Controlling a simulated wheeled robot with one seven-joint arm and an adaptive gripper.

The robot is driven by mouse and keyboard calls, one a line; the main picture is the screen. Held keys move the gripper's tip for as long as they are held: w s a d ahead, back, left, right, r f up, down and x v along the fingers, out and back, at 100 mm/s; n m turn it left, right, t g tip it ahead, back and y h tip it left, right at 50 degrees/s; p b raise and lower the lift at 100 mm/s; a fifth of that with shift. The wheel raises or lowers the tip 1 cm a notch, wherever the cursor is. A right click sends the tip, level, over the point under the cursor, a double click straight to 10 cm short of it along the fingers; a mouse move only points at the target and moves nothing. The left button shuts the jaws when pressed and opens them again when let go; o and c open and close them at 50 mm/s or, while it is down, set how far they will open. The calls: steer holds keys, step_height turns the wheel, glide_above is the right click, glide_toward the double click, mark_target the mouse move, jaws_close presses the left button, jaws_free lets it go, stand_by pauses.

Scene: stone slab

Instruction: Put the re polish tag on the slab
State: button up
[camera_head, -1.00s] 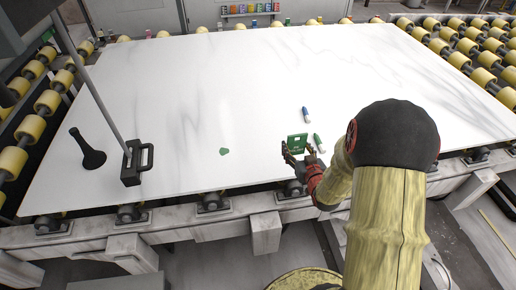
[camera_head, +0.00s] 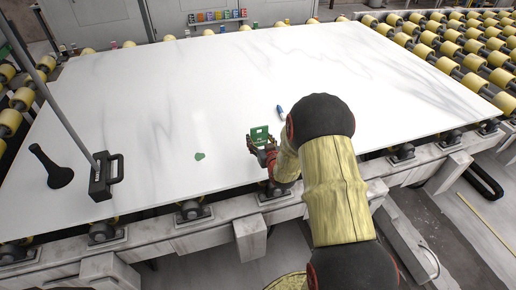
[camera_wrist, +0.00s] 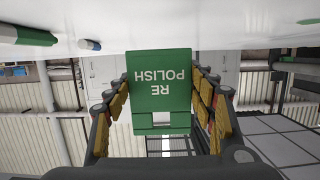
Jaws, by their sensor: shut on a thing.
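The green re polish tag (camera_wrist: 160,92) is held between the fingers of my gripper (camera_wrist: 163,110). In the wrist view its white lettering "RE POLISH" reads upside down. In the head view the tag (camera_head: 259,133) is at the near edge of the white stone slab (camera_head: 200,100), with my gripper (camera_head: 262,146) shut on it. The slab's surface shows as a white band (camera_wrist: 200,20) along the top of the wrist view. I cannot tell whether the tag touches the slab.
A flat green piece (camera_head: 199,156) lies on the slab left of my gripper. A blue marker (camera_head: 280,111) lies beyond it; a green marker (camera_wrist: 28,36) shows in the wrist view. A black cone-shaped thing (camera_head: 55,170) and a black-handled tool (camera_head: 104,177) stand at left. The slab's middle is clear.

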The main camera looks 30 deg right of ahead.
mark_target(258, 145)
steer(key=shift+w+f, duration=0.35)
steer(key=shift+f, duration=0.1)
steer(key=shift+w+f+b, duration=0.15)
steer(key=shift+f+b, duration=0.75)
steer(key=shift+f, duration=0.85)
steer(key=o, duration=1.3)
steer(key=shift+c, duration=0.2)
